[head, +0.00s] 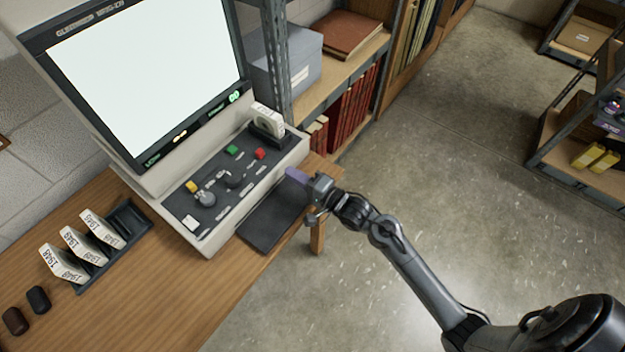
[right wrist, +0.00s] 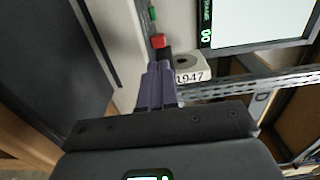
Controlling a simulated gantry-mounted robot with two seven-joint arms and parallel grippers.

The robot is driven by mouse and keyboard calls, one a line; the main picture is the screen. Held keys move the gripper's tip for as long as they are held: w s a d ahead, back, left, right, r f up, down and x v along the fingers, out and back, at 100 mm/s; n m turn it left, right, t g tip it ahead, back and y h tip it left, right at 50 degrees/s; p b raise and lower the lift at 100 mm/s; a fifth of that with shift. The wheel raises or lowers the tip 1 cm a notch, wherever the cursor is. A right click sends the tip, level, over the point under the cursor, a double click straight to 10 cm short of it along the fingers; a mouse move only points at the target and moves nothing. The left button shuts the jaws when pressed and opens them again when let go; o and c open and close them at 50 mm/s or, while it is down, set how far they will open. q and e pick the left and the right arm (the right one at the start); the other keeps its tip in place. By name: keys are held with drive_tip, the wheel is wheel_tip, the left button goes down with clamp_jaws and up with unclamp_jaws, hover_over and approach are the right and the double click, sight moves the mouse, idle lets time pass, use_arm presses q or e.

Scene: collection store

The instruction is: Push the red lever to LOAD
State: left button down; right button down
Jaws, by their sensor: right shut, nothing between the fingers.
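The red lever (head: 260,154) is a small red block on the dark control panel of the microfilm reader (head: 290,150), right of a green button (head: 232,149). In the right wrist view the red lever (right wrist: 159,41) shows just beyond my fingertips, apart from them as far as I can tell. My right gripper (head: 293,174) is over the panel's right front edge, its purple fingers pointing toward the lever. In the right wrist view the right gripper (right wrist: 157,72) has its fingers together and empty. The panel lettering is too small to read. My left gripper is out of view.
A reel box marked 1947 (right wrist: 192,72) stands in a holder at the panel's right end (head: 268,121). A rack (head: 128,222) with several reel boxes stands on the desk at left. Shelving (head: 345,65) rises behind right.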

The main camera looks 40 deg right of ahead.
drive_tip(key=shift+p+v, duration=0.4)
drive_tip(key=shift+v, duration=2.15)
drive_tip(key=s+a+f+n+g+h, duration=0.2)
drive_tip(key=s+a+f+n+g, duration=0.15)
drive_tip(key=s+a, duration=0.45)
drive_tip(key=s+d+f+n+g+h, duration=0.1)
drive_tip(key=s+d+n+g+h, duration=0.1)
drive_tip(key=s+n+g, duration=0.5)
drive_tip(key=s+d+n+g+h, duration=0.25)
drive_tip(key=s+n, duration=0.35)
drive_tip(key=s, duration=0.3)
wheel_tip(320, 180, up, 38)
drive_tip(key=p, duration=3.8)
drive_tip(key=shift+w+d+y, duration=0.2)
drive_tip(key=shift+d+y, duration=0.05)
drive_tip(key=shift+y, duration=0.2)
